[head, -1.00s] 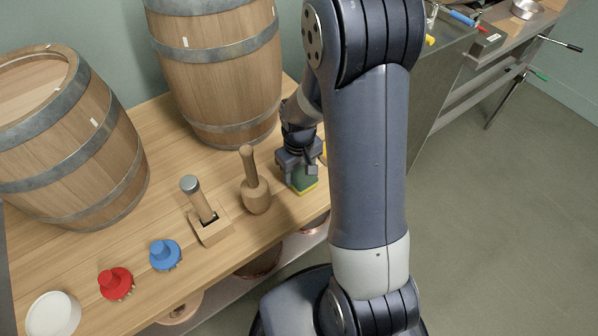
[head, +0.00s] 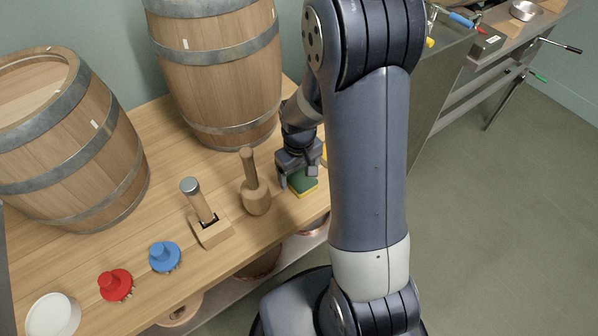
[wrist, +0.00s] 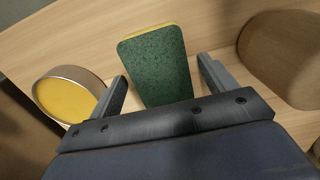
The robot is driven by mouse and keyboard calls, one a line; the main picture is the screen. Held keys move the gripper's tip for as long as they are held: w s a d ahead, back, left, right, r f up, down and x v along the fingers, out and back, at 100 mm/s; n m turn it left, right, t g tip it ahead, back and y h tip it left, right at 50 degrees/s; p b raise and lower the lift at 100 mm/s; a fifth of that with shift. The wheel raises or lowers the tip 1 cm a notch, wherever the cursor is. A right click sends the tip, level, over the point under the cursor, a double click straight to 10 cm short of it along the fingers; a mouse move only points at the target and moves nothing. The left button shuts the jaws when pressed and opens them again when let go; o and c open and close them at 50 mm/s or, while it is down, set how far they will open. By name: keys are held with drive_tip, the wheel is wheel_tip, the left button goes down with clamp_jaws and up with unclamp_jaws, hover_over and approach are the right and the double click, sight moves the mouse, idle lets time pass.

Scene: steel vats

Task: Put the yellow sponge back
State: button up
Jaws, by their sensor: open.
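The yellow sponge (head: 303,183) has a green scouring face on top. It lies on the wooden bench near its front edge, beside my arm. In the wrist view the sponge (wrist: 156,66) shows its green face and a thin yellow edge. My gripper (head: 298,172) is just above the sponge, jaws apart. In the wrist view one finger of my gripper (wrist: 162,70) is on each side of the sponge, with a gap on both sides. The sponge's near end is hidden behind the gripper body.
A round tin with yellow contents (wrist: 66,100) sits near the sponge. Barrels (head: 222,75) stand behind.

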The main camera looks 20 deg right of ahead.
sight(299, 176)
wheel_tip(299, 176, up, 12)
drive_tip(key=p, duration=0.2)
drive_tip(key=shift+f, duration=0.1)
drive_tip(key=shift+c, duration=0.5)
idle(0.8)
